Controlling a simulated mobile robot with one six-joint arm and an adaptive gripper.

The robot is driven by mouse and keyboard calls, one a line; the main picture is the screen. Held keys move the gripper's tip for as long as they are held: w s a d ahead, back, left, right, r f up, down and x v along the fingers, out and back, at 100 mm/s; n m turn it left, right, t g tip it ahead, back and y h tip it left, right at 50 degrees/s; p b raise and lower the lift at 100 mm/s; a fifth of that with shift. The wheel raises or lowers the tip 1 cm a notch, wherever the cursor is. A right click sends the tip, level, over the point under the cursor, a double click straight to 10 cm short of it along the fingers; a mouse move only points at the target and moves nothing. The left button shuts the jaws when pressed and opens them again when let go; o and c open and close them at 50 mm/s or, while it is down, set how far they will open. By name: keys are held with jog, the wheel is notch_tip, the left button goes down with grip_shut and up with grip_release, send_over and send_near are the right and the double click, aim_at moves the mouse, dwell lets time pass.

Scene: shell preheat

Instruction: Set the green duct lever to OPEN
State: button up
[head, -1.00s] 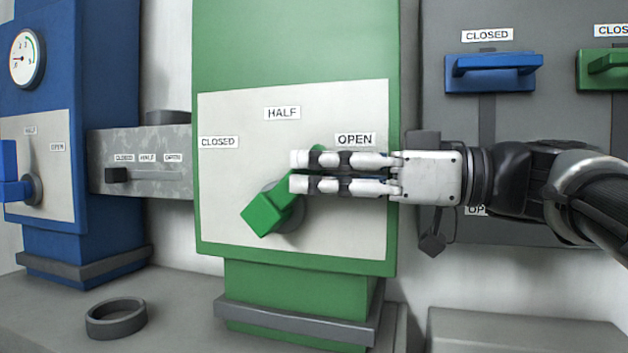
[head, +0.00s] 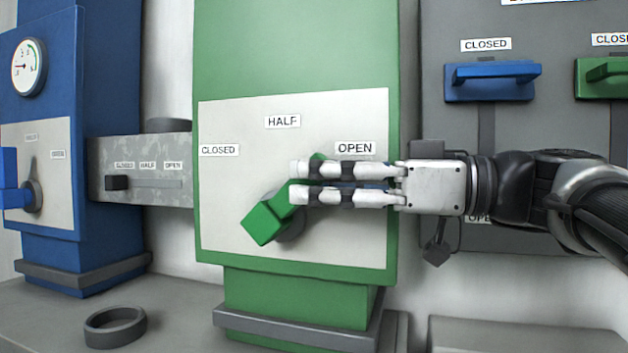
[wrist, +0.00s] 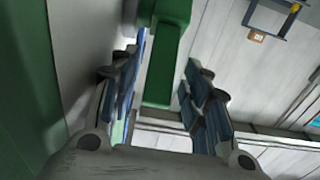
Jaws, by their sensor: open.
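The green duct lever (head: 264,222) sits on the white plate (head: 228,230) of the green duct, which is labelled CLOSED, HALF and OPEN. Its bar slants from lower left towards upper right, and a green end shows above my fingers, below and left of the OPEN label (head: 354,148). My gripper (head: 298,182) comes in from the right, level, with its open fingers in front of the lever. In the wrist view the green lever bar (wrist: 168,55) lies between the two open fingers, with a gap to the right finger. The fingers hide the bar's middle and any pointer.
A blue duct (head: 105,70) with its own lever stands at left. A grey slider box (head: 150,185) is between the ducts. A grey panel at right carries a blue handle (head: 490,82) and a green handle (head: 605,78). A grey ring (head: 115,328) lies on the ledge.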

jog(key=v, duration=1.1)
jog(key=shift+d, duration=0.3)
jog(key=shift+s+r, duration=0.1)
